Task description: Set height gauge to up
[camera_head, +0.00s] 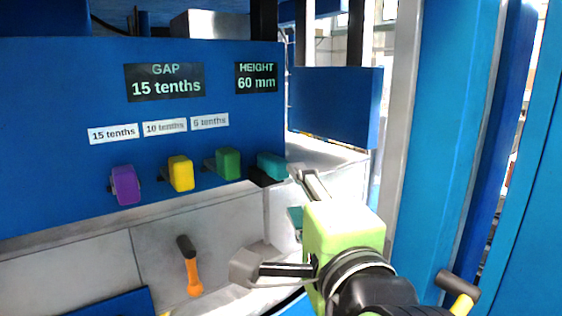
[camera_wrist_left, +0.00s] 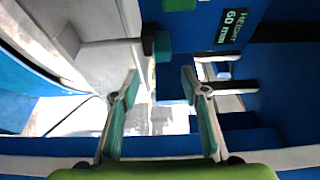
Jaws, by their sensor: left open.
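The height gauge (camera_head: 256,77) is a dark display on the blue panel and reads "HEIGHT 60 mm"; it also shows in the left wrist view (camera_wrist_left: 232,27). A teal knob (camera_head: 271,165) with a dark base sits below it, at the right end of a row of coloured knobs. In the left wrist view the teal knob (camera_wrist_left: 162,45) appears just beyond the fingertips, roughly between them. My left gripper (camera_head: 270,218) is open and empty, its fingers spread, below and in front of the teal knob. No contact shows. My right gripper is out of view.
A gap display (camera_head: 164,83) reads "15 tenths". Purple (camera_head: 125,185), yellow (camera_head: 181,174) and green (camera_head: 228,163) knobs line the panel. An orange lever (camera_head: 193,272) with a dark end is lower down. A blue post (camera_head: 450,130) stands at the right.

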